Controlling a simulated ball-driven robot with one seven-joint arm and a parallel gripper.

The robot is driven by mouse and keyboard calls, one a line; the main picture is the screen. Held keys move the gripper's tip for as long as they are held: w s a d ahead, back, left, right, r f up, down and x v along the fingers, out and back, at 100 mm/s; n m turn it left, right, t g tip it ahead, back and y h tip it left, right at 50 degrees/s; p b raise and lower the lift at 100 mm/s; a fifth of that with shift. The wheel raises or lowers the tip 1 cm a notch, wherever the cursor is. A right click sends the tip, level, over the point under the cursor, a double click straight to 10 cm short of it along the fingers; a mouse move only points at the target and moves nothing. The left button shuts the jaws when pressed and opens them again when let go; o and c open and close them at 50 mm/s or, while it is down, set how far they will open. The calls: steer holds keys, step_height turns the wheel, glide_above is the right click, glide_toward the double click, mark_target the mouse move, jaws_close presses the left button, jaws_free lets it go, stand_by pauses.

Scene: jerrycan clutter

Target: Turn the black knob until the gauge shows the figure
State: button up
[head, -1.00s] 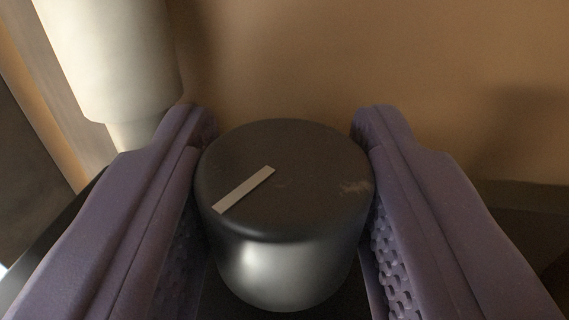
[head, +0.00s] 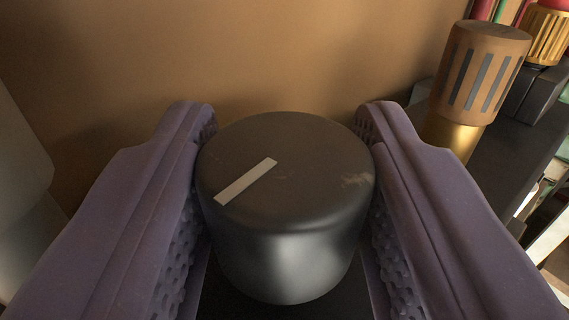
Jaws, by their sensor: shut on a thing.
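The black knob (head: 285,215) is a thick round cylinder in the middle of the head view. A light grey pointer bar (head: 246,181) lies on its top, slanting from lower left to upper right. My gripper (head: 286,190) is shut on the knob, with one purple textured finger against its left side and one against its right side. The gauge is not in view, so its reading cannot be seen.
A brown knob with dark slots on a gold base (head: 480,75) stands at the upper right, and a gold ribbed piece (head: 549,34) is behind it. A pale rounded shape (head: 20,160) is at the left edge. A brown wall (head: 270,60) is behind.

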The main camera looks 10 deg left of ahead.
mark_target(272, 265)
steer(key=shift+r+m+h+p, duration=0.35)
steer(key=shift+h+p, duration=0.25)
steer(key=shift+p, duration=0.65)
steer(key=shift+f+m+h, duration=0.2)
steer(key=shift+m+h, duration=0.05)
steer(key=shift+h, duration=0.05)
steer(key=o, duration=1)
steer(key=shift+c, duration=0.2)
steer(key=shift+f, duration=0.1)
steer(key=s, duration=0.2)
steer(key=s+p, duration=0.1)
steer(key=s, duration=0.2)
steer(key=s+d, duration=0.1)
steer(key=s, duration=0.1)
steer(key=shift+s+p, duration=0.35)
steer(key=shift+p, duration=0.05)
